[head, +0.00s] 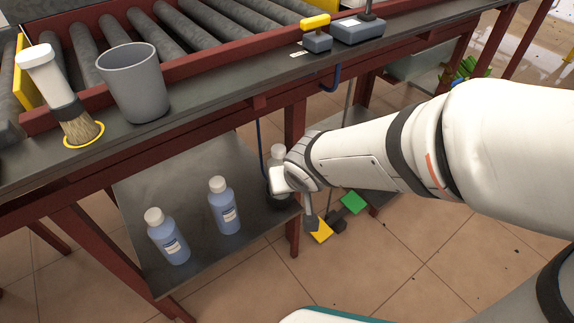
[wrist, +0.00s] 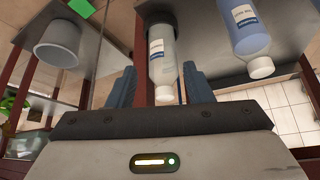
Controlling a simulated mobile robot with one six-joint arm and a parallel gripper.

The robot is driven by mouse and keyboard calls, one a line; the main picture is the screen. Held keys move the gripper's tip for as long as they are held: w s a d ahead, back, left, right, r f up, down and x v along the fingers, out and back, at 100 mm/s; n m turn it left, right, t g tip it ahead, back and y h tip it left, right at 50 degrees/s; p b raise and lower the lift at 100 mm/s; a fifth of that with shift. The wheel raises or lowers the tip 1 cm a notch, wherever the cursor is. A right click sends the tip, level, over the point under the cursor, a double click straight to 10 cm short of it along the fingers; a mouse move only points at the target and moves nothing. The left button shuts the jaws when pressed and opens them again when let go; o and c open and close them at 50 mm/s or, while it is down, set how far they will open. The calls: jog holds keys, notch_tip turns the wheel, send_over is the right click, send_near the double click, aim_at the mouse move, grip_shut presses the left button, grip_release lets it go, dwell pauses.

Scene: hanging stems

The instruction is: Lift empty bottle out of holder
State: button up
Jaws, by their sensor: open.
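The empty bottle, clear and pale with a white cap (head: 279,153), stands in a dark holder (head: 281,201) at the right end of the lower shelf. The wrist view looks upside down; there the empty bottle (wrist: 162,57) points cap-down in the picture, between my two fingers. The holder (wrist: 151,15) shows at its base. My gripper (wrist: 161,92) is open, with a finger on each side of the bottle and visible gaps to it. In the head view my wrist hides part of the bottle, and the fingers are hard to make out.
Two filled blue bottles (head: 168,238) (head: 225,206) stand left on the lower shelf (head: 150,190). One blue bottle (wrist: 248,30) is close beside my fingers in the wrist view. The upper bench holds a grey cup (head: 135,85) and a brush (head: 70,105). A red table leg (head: 294,135) stands nearby.

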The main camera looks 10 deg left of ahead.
send_near(280, 152)
jog(key=x, duration=0.5)
jog(key=shift+s+f+b, duration=0.1)
jog(key=shift+f+b, duration=0.05)
jog(key=shift+b, duration=0.15)
jog(key=b+x, duration=0.2)
jog(key=x, duration=0.3)
jog(key=shift+w+a, duration=0.1)
jog(key=shift+w, duration=0.1)
grip_shut()
